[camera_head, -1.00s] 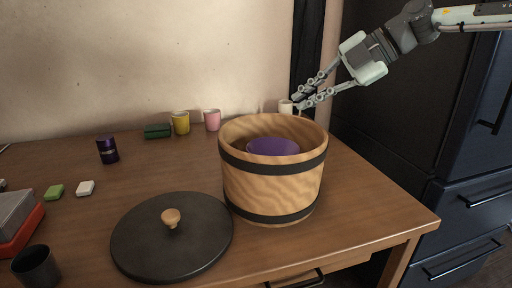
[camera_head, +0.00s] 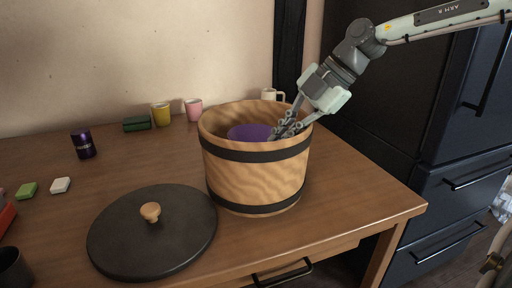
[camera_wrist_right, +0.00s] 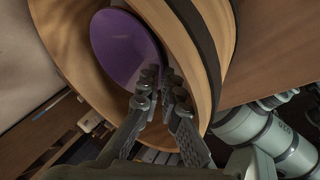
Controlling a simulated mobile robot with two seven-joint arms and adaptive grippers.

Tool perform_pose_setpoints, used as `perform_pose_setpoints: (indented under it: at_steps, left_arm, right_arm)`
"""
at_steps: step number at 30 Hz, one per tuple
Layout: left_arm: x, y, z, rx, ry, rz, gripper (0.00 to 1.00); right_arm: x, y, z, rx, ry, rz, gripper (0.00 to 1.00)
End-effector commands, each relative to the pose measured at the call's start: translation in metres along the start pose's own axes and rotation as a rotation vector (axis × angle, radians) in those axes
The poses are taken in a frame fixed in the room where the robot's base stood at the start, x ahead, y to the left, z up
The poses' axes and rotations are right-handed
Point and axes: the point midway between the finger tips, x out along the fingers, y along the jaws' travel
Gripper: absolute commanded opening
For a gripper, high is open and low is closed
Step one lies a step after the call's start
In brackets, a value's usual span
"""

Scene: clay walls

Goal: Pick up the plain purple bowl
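The plain purple bowl (camera_head: 249,132) sits inside a round wooden tub (camera_head: 254,177) with black bands. The tub's near wall hides its lower part. In the right wrist view the bowl (camera_wrist_right: 124,47) is a smooth purple oval against the pale wooden inside of the tub (camera_wrist_right: 66,32). My right gripper (camera_head: 284,128) reaches down into the tub at the bowl's right edge. In the wrist view its fingertips (camera_wrist_right: 161,82) are a small gap apart at the bowl's edge, one over the bowl and one beside it. I cannot tell whether they touch it. My left gripper is out of view.
A black lid (camera_head: 153,232) with a wooden knob lies in front of the tub. Behind are a white mug (camera_head: 269,94), a pink cup (camera_head: 193,110), a yellow cup (camera_head: 160,114) and a green box (camera_head: 137,124). A purple can (camera_head: 83,144) stands left. A dark cabinet (camera_head: 400,110) stands right.

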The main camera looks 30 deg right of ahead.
Motion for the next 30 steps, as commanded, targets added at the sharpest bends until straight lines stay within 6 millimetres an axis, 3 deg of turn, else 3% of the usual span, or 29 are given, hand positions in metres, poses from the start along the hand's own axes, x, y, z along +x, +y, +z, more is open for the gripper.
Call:
perform_pose_setpoints:
  at_steps: [4,6,24,30]
  left_arm:
    - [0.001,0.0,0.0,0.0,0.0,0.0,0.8]
    - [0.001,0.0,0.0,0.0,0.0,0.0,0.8]
    - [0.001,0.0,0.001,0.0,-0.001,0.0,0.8]
    - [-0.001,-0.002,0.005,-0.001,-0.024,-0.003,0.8]
  right_arm:
    - [0.003,-0.004,0.001,0.004,0.002,-0.01,0.08]
    - [0.003,-0.005,0.001,0.004,0.003,-0.01,0.0]
    - [0.004,-0.005,0.001,0.005,0.003,-0.012,0.0]
    - [-0.015,0.006,-0.006,0.003,0.001,-0.007,0.0]
